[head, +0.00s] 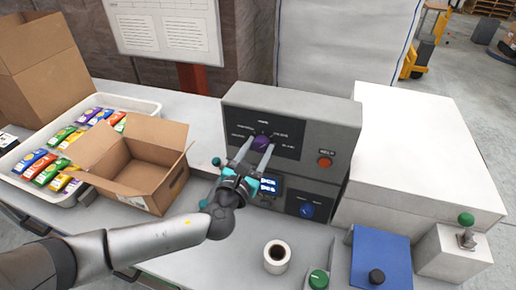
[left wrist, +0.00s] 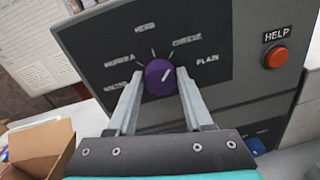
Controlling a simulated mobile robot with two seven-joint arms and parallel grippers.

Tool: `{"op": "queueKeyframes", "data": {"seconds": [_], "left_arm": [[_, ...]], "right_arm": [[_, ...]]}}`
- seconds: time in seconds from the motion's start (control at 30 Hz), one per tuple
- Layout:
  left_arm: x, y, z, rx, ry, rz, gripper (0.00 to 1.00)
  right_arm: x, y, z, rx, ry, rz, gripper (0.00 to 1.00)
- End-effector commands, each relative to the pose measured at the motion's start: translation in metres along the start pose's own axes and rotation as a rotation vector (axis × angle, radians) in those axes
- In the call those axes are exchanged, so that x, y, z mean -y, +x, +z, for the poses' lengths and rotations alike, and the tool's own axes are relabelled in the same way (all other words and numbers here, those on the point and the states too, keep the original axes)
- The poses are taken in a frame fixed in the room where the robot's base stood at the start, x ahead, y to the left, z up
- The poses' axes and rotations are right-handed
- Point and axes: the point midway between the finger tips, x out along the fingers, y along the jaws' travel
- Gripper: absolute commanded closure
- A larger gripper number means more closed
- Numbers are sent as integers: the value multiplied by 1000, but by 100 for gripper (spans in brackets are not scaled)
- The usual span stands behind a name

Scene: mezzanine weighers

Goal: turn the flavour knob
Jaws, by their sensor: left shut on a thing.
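The purple flavour knob (head: 261,141) sits on the dark upper panel of the grey control box (head: 297,103). It also shows in the left wrist view (left wrist: 158,76), ringed by the labels HERB, CHEESE, PLAIN and two blurred ones at left. Its white pointer mark slants to the upper right, toward the CHEESE and PLAIN side; the exact setting is hard to tell. My left gripper (head: 257,148) is shut on the knob, with one finger at each side. My right gripper is not in view.
A red HELP button (head: 324,162) and a blue knob (head: 307,210) share the box front. An open carton (head: 148,190) and a white tray (head: 149,105) of coloured packets stand at left. A label roll (head: 276,256), a green knob (head: 318,279) and a blue plate (head: 381,247) lie nearer.

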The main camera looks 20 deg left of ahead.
Motion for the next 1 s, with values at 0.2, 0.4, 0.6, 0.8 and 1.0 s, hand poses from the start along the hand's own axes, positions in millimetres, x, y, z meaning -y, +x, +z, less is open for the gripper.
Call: {"op": "queueKeyframes", "data": {"seconds": [0.2,0.4,0.6,0.8,1.0], "left_arm": [[0,0,0,0,0,0,95],[0,0,0,0,-2,0,100],[0,0,-1,2,-43,0,100],[0,0,-2,8,-155,2,100],[0,0,-3,16,-331,4,100]], "right_arm": [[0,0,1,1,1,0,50],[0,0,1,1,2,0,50],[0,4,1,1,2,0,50],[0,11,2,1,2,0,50],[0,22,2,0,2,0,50]]}}
